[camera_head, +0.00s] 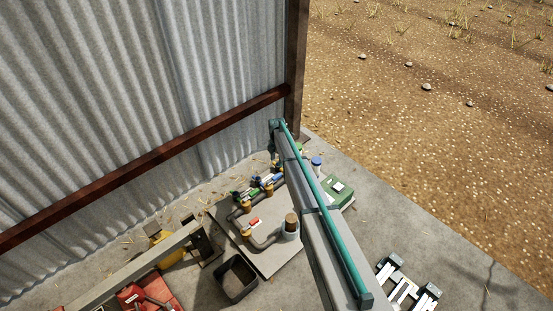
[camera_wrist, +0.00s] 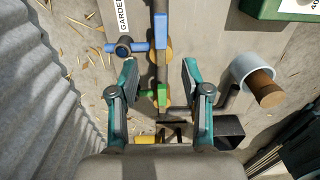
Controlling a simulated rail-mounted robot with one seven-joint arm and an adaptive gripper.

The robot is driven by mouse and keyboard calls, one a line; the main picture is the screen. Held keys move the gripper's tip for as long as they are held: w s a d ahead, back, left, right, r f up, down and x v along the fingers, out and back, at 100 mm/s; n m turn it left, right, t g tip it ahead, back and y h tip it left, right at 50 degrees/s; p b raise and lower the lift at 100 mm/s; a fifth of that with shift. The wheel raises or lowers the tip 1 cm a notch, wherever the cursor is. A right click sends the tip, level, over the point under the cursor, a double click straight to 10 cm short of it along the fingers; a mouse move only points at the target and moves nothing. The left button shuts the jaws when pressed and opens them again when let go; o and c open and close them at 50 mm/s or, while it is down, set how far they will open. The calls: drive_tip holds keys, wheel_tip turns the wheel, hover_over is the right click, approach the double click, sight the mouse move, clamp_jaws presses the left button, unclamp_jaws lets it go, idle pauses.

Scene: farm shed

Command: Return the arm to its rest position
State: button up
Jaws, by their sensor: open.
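My gripper (camera_wrist: 159,75) is open in the wrist view, its two teal fingers apart with nothing held between them. Below it lies a pipe run with a blue valve handle (camera_wrist: 140,46) and a green valve handle (camera_wrist: 150,93). The green handle shows between the fingers; I cannot tell how far beneath them it is. In the head view my arm stretches from the bottom edge up towards the post, above the grey board (camera_head: 278,258) with the pipes. The gripper is mostly hidden behind the arm there.
A corrugated wall (camera_head: 120,90) with a rusty rail (camera_head: 150,160) stands close on the left. A black bin (camera_head: 236,279), a red box (camera_head: 135,296), a green box (camera_head: 338,191) and a white-grey rack (camera_head: 405,290) stand around the board. Open gravel ground (camera_head: 430,130) lies beyond the concrete.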

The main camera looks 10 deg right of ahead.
drive_tip(key=shift+s, duration=0.15)
drive_tip(key=s+d+r+m, duration=0.1)
drive_tip(key=s+r+m, duration=0.55)
drive_tip(key=s, duration=0.85)
drive_tip(key=s+d+r+m, duration=0.1)
drive_tip(key=s+r+m, duration=0.2)
drive_tip(key=s+m, duration=0.9)
drive_tip(key=s+d+r+m, duration=0.1)
drive_tip(key=s+r+m, duration=0.5)
drive_tip(key=s, duration=1.1)
drive_tip(key=s+f+g, duration=0.3)
drive_tip(key=s+f, duration=0.2)
drive_tip(key=s, duration=0.6)
drive_tip(key=s+f+g, duration=0.4)
drive_tip(key=s+f, duration=0.1)
drive_tip(key=s, duration=0.6)
drive_tip(key=s+f+g, duration=0.3)
drive_tip(key=s+f, duration=0.2)
drive_tip(key=s, duration=0.6)
drive_tip(key=w+r+t+p, duration=0.3)
drive_tip(key=w+r+p, duration=0.1)
drive_tip(key=r+p, duration=1.2)
drive_tip(key=p, duration=0.5)
drive_tip(key=shift+r, duration=0.2)
